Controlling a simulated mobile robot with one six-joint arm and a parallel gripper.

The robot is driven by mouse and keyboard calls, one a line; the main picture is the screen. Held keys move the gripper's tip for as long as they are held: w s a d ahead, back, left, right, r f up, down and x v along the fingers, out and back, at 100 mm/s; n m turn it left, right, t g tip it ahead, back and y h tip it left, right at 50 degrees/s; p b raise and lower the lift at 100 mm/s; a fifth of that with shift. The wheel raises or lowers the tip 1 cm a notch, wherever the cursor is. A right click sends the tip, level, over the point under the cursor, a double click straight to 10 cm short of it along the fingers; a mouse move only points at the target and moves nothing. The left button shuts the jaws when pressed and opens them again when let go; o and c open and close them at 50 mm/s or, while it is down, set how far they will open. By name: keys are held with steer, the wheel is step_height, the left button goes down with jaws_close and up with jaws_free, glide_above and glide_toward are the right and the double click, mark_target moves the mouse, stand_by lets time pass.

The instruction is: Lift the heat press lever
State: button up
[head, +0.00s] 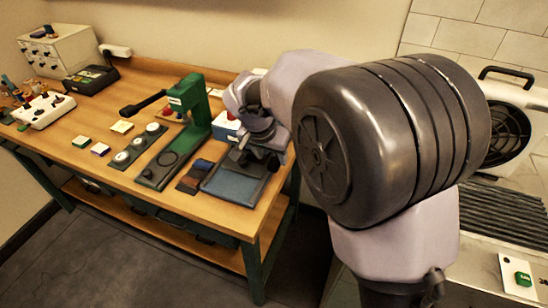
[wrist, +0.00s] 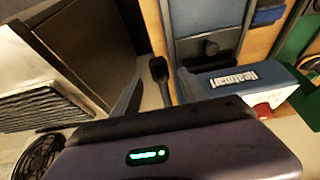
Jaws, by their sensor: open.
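The heat press stands at the right end of the wooden table, with a blue-grey plate (head: 236,188) at its front and a blue and white housing (head: 226,124) behind, partly hidden by my arm. In the wrist view the housing (wrist: 238,82) has white lettering, and the blue plate (wrist: 208,18) is at the top. A dark lever with a thick black end (wrist: 158,68) shows between my fingers. My gripper (wrist: 157,78) is open, one finger on each side of the lever; contact is not clear. In the head view my gripper (head: 262,150) is over the press.
A green press with a black handle (head: 188,100) stands left of the heat press. Several small coloured blocks and a white control box (head: 43,110) lie further left. A black fan (head: 508,132) is at the right. The table's front edge is close to the plate.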

mark_target(274, 162)
steer(key=b+x, duration=0.1)
steer(key=x, duration=0.3)
steer(key=shift+f, duration=0.15)
jaws_close()
stand_by(1.3)
